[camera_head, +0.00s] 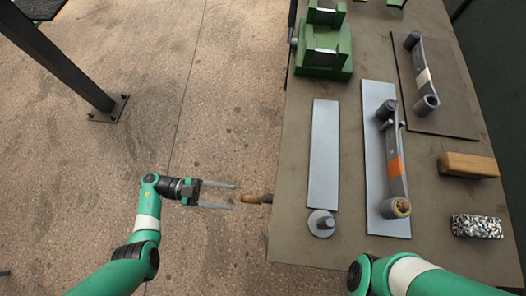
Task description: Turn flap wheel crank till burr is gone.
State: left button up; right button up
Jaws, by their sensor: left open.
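I cannot make out the flap wheel or a burr. My left gripper (233,197) is open and empty over the floor.
The bench (290,235) holds a round metal piece (321,223), a bare plate (324,150), a green vise (324,50), a second arm on a dark mat (424,75), a wooden block (468,165) and a speckled block (476,226). Floor left is open; a dark post (75,75) stands there.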

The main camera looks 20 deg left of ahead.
aim_at(262, 201)
pick_arm(q)
jog(key=x, duration=1.1)
jog(key=shift+w+d+r+b, duration=0.1)
jog(key=shift+w+d+b, duration=0.1)
jog(key=shift+b, duration=0.2)
jog(key=shift+a, duration=0.1)
grip_shut()
dwell(0.7)
